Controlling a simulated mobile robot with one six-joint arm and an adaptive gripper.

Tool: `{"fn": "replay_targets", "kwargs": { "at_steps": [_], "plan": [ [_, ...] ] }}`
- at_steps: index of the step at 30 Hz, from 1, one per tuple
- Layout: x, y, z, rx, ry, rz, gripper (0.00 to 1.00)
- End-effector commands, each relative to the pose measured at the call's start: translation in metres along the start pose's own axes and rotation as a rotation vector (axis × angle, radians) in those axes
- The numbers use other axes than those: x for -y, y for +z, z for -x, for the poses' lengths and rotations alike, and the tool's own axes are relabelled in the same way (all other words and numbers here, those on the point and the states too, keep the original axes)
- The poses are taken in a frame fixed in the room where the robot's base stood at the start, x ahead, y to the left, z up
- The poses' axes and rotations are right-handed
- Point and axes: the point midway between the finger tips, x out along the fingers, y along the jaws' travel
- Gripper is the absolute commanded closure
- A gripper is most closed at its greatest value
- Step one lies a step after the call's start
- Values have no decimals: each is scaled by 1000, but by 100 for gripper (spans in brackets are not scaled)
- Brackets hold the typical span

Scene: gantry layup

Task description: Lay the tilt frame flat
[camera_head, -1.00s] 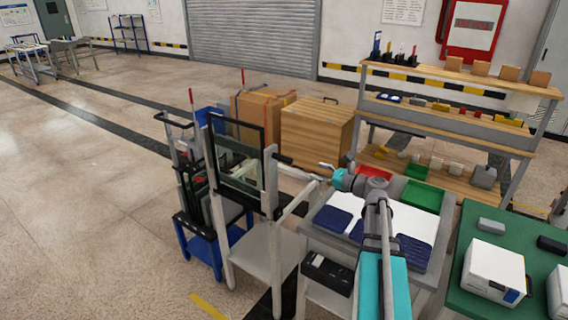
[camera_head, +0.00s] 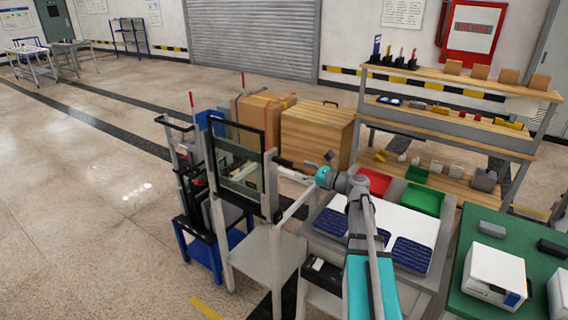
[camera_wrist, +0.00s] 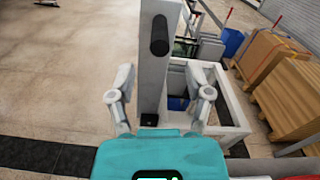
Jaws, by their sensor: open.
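The tilt frame (camera_head: 240,178), a dark-edged frame with a clear panel, stands raised near upright on a pale stand (camera_head: 255,250) in the head view. My gripper (camera_head: 296,172) is just right of its upper right side; its fingers are small there and partly merge with the background. In the wrist view my gripper (camera_wrist: 162,95) is open, its two fingers spread apart. A pale upright post (camera_wrist: 152,75) with a black rounded knob or grip (camera_wrist: 159,36) shows between and beyond the fingers. I cannot tell whether either finger touches it.
A blue cart (camera_head: 215,250) stands close left of the stand. Wooden crates (camera_head: 315,135) are behind. A table with dark blue panels (camera_head: 411,254) and red and green bins (camera_head: 424,199) is at right. The floor at left is clear.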

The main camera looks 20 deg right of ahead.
Motion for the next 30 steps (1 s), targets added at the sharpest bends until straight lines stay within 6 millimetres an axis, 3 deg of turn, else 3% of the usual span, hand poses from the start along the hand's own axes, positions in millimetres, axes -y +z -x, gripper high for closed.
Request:
{"fn": "replay_targets", "kwargs": {
  "at_steps": [9, 15, 30],
  "plan": [
    [1, 0, -48, 0, 1, 0, 35],
    [1, 0, -70, 0, 0, 0, 35],
    [0, 0, -81, 0, -1, 0, 35]
  ]
}}
